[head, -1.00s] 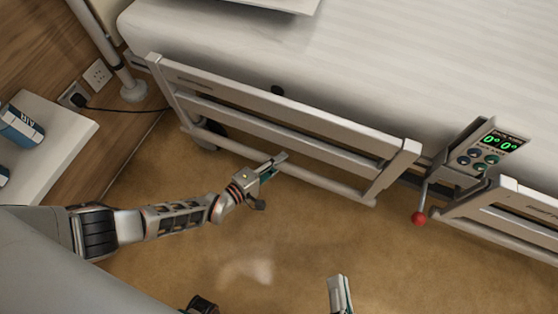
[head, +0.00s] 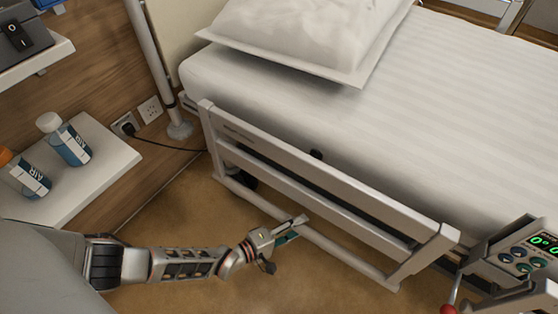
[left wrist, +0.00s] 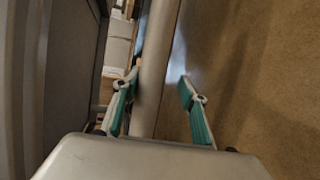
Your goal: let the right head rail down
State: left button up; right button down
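The head rail (head: 330,185) of the bed is a pale frame of bars along the near side of the mattress, with a round lower tube (head: 335,248). My left gripper (head: 294,228) is at this lower tube, near its middle. In the left wrist view my left gripper (left wrist: 162,92) is open, one green-padded finger on each side of the tube (left wrist: 158,45). The left finger is close to the tube, and a gap shows at the right finger. I cannot tell whether either finger touches it. My right gripper is out of view.
A control panel (head: 525,250) with a red-knobbed lever (head: 448,309) is at the rail's right end. A bedside table (head: 100,165) with bottles (head: 70,145) stands at left. A pillow (head: 300,35) lies on the mattress (head: 450,110). A pole (head: 155,60) stands by the wall.

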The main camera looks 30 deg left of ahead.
pick_arm(q)
jog(key=v, duration=1)
jog(key=shift+s, duration=0.15)
